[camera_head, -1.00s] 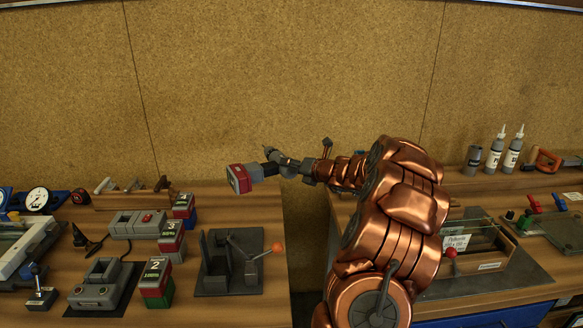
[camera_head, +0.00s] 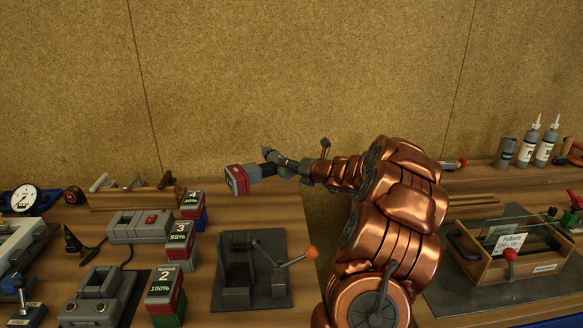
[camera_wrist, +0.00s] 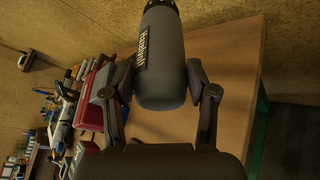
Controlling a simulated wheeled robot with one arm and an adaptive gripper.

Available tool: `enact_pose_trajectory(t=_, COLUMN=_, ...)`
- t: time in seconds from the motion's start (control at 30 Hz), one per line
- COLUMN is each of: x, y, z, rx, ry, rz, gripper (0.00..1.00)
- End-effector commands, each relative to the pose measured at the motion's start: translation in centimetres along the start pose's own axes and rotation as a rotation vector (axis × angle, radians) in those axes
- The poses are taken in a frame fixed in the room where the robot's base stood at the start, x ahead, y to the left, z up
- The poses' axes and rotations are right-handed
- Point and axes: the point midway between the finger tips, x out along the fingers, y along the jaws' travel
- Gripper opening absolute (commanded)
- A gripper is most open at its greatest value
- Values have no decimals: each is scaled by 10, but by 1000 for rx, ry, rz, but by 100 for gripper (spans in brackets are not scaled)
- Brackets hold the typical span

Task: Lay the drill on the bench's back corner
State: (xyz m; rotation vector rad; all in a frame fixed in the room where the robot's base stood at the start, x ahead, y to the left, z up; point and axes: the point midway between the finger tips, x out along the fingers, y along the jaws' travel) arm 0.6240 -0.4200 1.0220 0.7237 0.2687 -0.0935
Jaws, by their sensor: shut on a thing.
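My gripper (camera_head: 289,164) is shut on the drill and holds it in the air over the back right part of the left bench (camera_head: 265,207). In the head view the drill's red and grey battery end (camera_head: 238,179) points left, and its dark nose (camera_head: 267,152) points up and away. In the wrist view the drill's dark grey body (camera_wrist: 162,70), with a label, lies between my gripper's two fingers (camera_wrist: 165,90). The bench's wooden top (camera_wrist: 225,70) shows below and beyond it, apart from the drill as far as I can tell.
A clamp fixture with an orange-knobbed lever (camera_head: 250,270) stands at the bench's front right. Several numbered battery packs (camera_head: 180,245), chargers (camera_head: 140,226) and a wooden tool rack (camera_head: 133,195) fill the left. A cork wall (camera_head: 300,80) stands behind. The back right bench top is clear.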

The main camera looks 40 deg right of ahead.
Motion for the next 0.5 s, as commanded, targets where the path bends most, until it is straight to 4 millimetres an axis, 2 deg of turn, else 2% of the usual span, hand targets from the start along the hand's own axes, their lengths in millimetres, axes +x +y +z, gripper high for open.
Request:
enact_pose_trajectory(t=0.2, x=6, y=-8, z=-11, rx=-1, ry=-3, rz=6, gripper=0)
enact_pose_trajectory(t=0.5, x=6, y=-9, z=-12, rx=0, ry=-4, rz=5, gripper=0)
